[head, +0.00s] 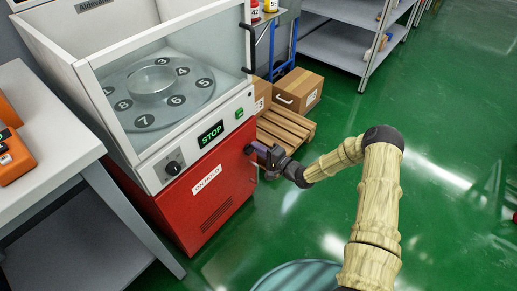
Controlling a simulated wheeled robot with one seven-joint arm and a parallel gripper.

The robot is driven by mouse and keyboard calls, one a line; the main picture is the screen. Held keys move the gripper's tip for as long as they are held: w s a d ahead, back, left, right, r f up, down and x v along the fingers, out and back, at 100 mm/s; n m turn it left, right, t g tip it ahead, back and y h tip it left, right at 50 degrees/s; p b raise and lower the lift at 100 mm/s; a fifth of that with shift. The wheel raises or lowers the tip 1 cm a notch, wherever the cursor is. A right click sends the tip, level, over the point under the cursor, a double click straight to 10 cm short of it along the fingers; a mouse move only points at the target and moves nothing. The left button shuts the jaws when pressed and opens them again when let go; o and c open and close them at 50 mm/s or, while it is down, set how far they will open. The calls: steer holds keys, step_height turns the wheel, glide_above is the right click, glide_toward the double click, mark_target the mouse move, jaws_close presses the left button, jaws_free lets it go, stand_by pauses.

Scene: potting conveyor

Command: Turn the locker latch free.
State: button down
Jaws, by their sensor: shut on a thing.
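The red locker (222,180) is the lower part of a white machine at the left. A small dark latch (248,149) sits at the upper right of its red front. My gripper (256,151) reaches in from the right and is shut on the latch. The jaws partly cover the latch, so its exact turn angle cannot be told. The red front looks closed, with a white label (206,180) on it.
Above the locker are a STOP display (211,133), a dark knob (173,168) and a glazed chamber with a numbered turntable (156,90). A pallet (286,129) with cardboard boxes (298,90) stands behind my gripper. Green floor (450,130) is open at right.

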steer(key=shift+s+a+f+g, duration=0.25)
steer(key=shift+s+a+g, duration=0.05)
steer(key=shift+s+a, duration=0.2)
steer(key=c, duration=1.4)
jaws_free()
steer(key=shift+c, duration=0.2)
steer(key=shift+w+d+r, duration=0.15)
steer(key=shift+w+d, duration=0.05)
steer(key=shift+d, duration=0.1)
steer(key=shift+d, duration=0.15)
steer(key=p+v, duration=0.4)
steer(key=v, duration=1.3)
steer(key=shift+s+f, duration=0.15)
steer(key=shift+f, duration=0.1)
